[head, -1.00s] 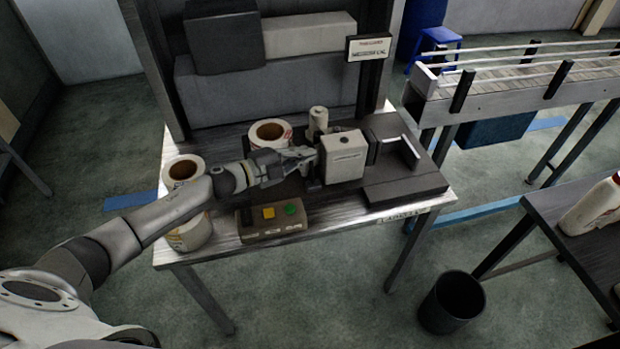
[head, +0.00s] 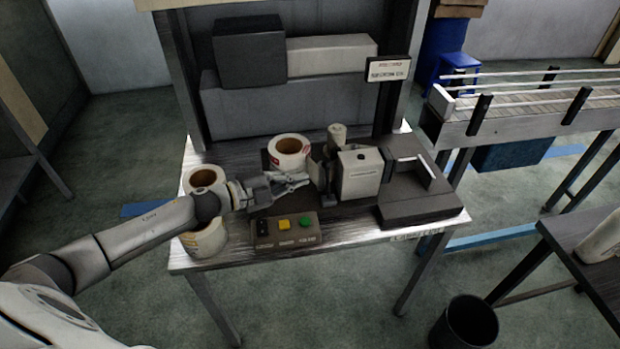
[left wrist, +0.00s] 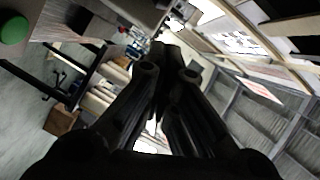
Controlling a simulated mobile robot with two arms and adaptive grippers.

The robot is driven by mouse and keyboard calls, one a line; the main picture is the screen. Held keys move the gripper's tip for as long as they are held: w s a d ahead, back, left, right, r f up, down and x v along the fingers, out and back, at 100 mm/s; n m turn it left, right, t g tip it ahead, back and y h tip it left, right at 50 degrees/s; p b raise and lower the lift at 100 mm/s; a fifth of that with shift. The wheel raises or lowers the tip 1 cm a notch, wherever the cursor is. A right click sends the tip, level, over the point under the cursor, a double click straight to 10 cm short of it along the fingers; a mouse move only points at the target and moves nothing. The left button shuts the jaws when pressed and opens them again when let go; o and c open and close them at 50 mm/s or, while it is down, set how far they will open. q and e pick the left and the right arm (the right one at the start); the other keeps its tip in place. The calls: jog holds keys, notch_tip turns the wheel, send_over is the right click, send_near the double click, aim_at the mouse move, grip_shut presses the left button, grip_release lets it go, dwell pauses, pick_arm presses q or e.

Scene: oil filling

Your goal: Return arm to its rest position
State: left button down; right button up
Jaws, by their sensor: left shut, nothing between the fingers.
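My left gripper (head: 290,186) reaches in from the left over the worktable (head: 240,262). It is shut and empty, just left of the grey-white boxy machine (head: 359,172), with a small gap between them. In the left wrist view its dark fingers (left wrist: 165,62) come together with nothing held. My right gripper is in neither view.
Label rolls (head: 203,238) stand at the table's left edge and one (head: 288,150) behind the gripper. A sign post (head: 387,70) and stacked boxes stand behind. A black bin (head: 468,322) is on the floor. A conveyor (head: 520,112) is at right.

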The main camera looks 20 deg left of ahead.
pick_arm(q)
jog(key=s+d+f+n+g+y, duration=0.2)
jog(key=s+f+n+g+y, duration=0.3)
jog(key=s, duration=0.6)
jog(key=s+d+f+n+g+y, duration=0.1)
jog(key=s+d+f+n, duration=0.2)
jog(key=s+n, duration=0.65)
jog(key=s+d+f+n+g+y, duration=0.2)
jog(key=s+f+n+g+y, duration=0.25)
jog(key=s, duration=0.75)
notch_tip(320, 180, down, 26)
jog(key=s, duration=0.2)
jog(key=s+a+f+g, duration=0.1)
jog(key=s+a+f, duration=0.2)
jog(key=s+f, duration=1.2)
jog(key=shift+s+f+h+b, duration=0.3)
jog(key=shift+s+h+b, duration=0.1)
jog(key=shift+s, duration=0.25)
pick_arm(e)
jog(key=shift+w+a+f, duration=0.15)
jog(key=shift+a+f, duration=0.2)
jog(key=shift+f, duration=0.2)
